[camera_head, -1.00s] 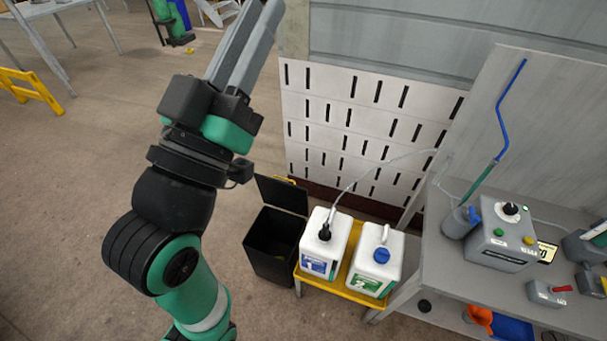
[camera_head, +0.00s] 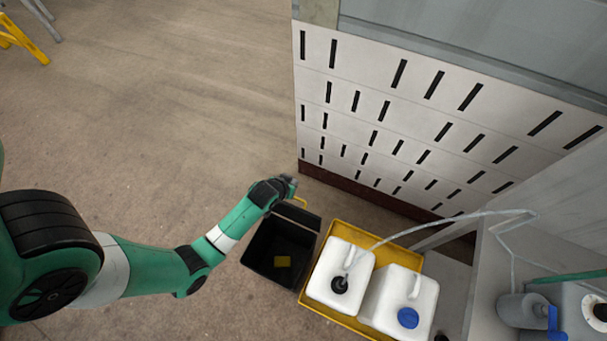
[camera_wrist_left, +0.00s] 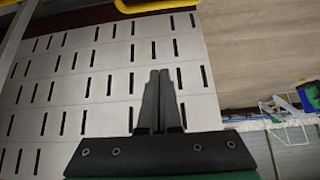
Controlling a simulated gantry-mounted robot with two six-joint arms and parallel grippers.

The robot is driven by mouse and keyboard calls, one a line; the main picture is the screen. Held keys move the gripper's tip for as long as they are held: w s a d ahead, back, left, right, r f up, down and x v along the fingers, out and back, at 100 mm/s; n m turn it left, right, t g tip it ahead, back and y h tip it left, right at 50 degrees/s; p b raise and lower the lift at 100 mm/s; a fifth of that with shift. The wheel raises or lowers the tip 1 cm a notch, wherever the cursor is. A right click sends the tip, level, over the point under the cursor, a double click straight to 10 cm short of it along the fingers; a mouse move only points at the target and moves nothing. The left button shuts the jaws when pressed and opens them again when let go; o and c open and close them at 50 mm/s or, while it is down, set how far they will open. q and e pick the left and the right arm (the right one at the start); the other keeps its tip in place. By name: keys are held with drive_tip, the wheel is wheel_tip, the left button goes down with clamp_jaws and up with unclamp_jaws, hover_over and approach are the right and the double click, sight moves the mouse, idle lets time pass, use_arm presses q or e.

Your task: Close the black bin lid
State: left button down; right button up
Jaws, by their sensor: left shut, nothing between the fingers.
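The black bin (camera_head: 262,270) stands on the floor beside the yellow stand, its mouth open. Its black lid (camera_head: 299,214) is raised at the bin's far edge, seen almost edge-on, with a yellow handle (camera_head: 300,201) at its top. My left gripper (camera_head: 288,184) is at the far side of the bin, close to the lid; I cannot tell whether they touch. In the left wrist view its two fingers (camera_wrist_left: 157,100) are together with nothing between them. A yellow bar (camera_wrist_left: 148,5) shows at that view's top edge. My right gripper is not in view.
Two white canisters (camera_head: 342,268) (camera_head: 405,300) stand on the yellow stand (camera_head: 318,302) right of the bin. A slotted white panel wall (camera_head: 400,130) rises behind. A grey bench (camera_head: 485,290) is at the right. The floor left of the bin is clear.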

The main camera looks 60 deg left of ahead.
sight(292, 208)
use_arm(q)
drive_tip(key=f+b, duration=0.2)
drive_tip(key=f, duration=0.1)
drive_tip(key=f+b, duration=0.2)
drive_tip(key=f, duration=0.2)
drive_tip(key=a+f+b, duration=0.1)
drive_tip(key=f+b, duration=0.1)
drive_tip(key=f, duration=0.1)
drive_tip(key=shift+f, duration=0.15)
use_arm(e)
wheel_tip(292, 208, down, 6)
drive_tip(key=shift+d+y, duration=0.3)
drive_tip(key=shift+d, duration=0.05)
use_arm(q)
drive_tip(key=shift+s, duration=0.1)
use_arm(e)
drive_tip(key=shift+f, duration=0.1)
